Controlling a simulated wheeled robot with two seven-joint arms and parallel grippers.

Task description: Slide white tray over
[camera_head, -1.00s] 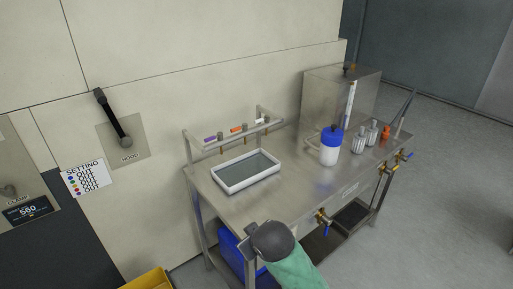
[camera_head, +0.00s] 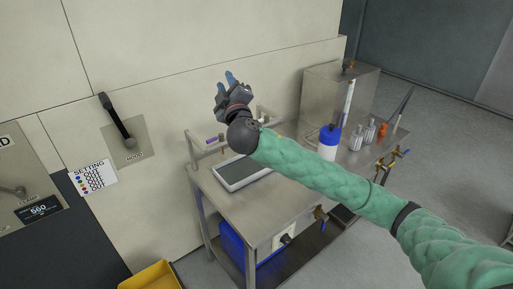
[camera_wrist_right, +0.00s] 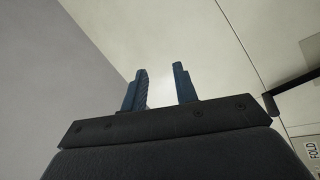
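The white tray (camera_head: 226,184) with a grey inside lies flat on the steel table (camera_head: 262,214), near its left end. My right arm passes over the table and hides the tray's right part. My right gripper (camera_head: 226,78) is raised above and behind the tray, in front of the wall, and does not touch the tray. In the right wrist view its two blue fingers (camera_wrist_right: 158,86) stand apart with nothing between them. My left gripper is in neither view.
A low rack (camera_head: 192,146) stands behind the tray, partly hidden by my arm. A blue-capped white bottle (camera_head: 328,144), metal flasks (camera_head: 356,138) and a steel box (camera_head: 322,98) stand to the right. A black lever (camera_head: 116,118) sticks out from the wall. A yellow bin (camera_head: 152,276) is on the floor.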

